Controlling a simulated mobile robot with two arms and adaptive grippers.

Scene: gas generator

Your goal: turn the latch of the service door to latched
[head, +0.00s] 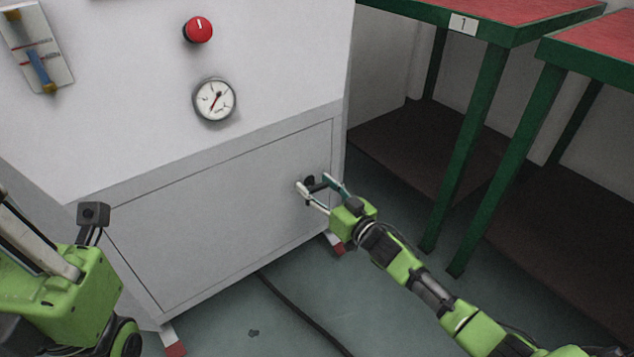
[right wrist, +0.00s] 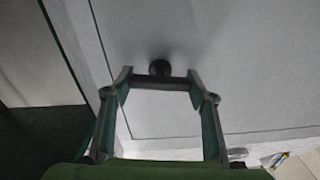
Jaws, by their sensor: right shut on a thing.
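The service door (head: 220,225) is the grey lower panel of the white generator cabinet and lies flush in its frame. Its small dark latch (head: 311,184) sits near the door's right edge. My right gripper (head: 315,186) is at the latch with its fingers on either side, shut on it. In the right wrist view, the fingertips (right wrist: 160,80) meet a grey bar in front of the latch's dark round base (right wrist: 159,67). The latch's exact angle is hard to tell. My left gripper (head: 35,240) shows in part at the left edge, away from the door; its fingertips are out of frame.
A red knob (head: 198,30), a round gauge (head: 214,99) and a level indicator (head: 38,62) are above the door. Green-framed tables (head: 490,120) stand to the right. A dark cable (head: 300,315) lies on the floor. Red-tipped feet (head: 175,347) stick out below the cabinet.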

